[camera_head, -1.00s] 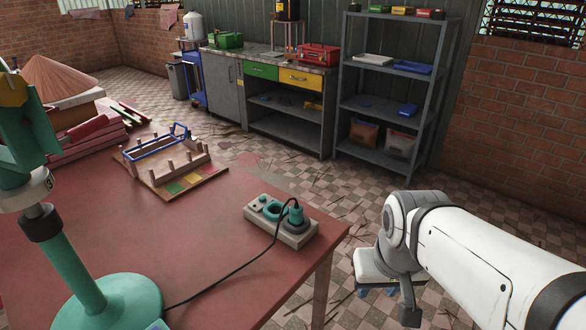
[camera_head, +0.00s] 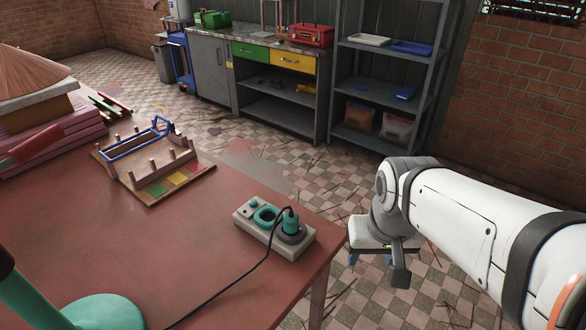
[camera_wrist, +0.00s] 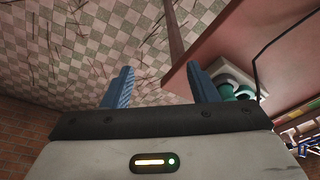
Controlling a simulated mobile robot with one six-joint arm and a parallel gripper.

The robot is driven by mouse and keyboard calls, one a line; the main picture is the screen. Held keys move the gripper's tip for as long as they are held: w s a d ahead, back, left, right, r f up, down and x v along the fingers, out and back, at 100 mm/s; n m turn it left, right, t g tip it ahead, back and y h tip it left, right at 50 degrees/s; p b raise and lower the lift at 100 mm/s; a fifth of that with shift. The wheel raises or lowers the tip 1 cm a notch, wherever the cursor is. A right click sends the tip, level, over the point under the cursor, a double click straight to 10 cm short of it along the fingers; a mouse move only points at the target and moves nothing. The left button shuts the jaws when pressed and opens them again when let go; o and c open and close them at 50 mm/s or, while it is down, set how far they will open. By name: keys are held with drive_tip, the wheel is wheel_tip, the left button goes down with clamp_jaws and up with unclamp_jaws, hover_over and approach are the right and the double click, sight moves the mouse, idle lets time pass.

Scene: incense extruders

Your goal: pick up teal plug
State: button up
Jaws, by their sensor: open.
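The teal plug (camera_head: 290,221) stands upright in the right-hand socket of a grey power strip (camera_head: 248,230) near the table's right corner. A black cord runs from its top across the table. In the wrist view, the strip (camera_wrist: 229,72) and teal plug (camera_wrist: 243,92) show beyond the right finger, which partly hides the strip. My gripper (camera_wrist: 158,68) is open and empty, its two blue fingers apart over the floor beside the table. In the head view it hangs below my arm, right of the table edge and apart from the plug.
The red-brown table (camera_head: 200,250) also holds a wooden rack (camera_head: 155,165) with a blue frame and a teal stand base (camera_head: 104,312) at front left. A shelf (camera_head: 385,85) and workbench stand behind. Tiled floor lies between.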

drive_tip(key=shift+o, duration=0.5)
drive_tip(key=w+a+r+m+g+p, duration=0.1)
drive_tip(key=w+a+r+m+p, duration=0.1)
drive_tip(key=w+a+p, duration=0.2)
drive_tip(key=w+a, duration=0.3)
drive_tip(key=w, duration=0.4)
drive_tip(key=shift+p, duration=0.4)
drive_tip(key=m+g+p, duration=0.1)
drive_tip(key=m+p, duration=0.1)
drive_tip(key=p, duration=0.1)
hover_over(291, 216)
drive_tip(key=f, duration=0.4)
drive_tip(key=shift+d, duration=0.2)
drive_tip(key=shift+w+a+f+m, duration=0.1)
drive_tip(key=shift+a+f+m, duration=0.1)
drive_tip(key=shift+m, duration=0.1)
wheel_tip(291, 216, down, 8)
drive_tip(key=shift+r+p, duration=0.15)
drive_tip(key=shift+p, duration=0.9)
drive_tip(key=shift+c, duration=0.3)
drive_tip(key=c, duration=1.1)
drive_tip(key=shift+r, duration=0.15)
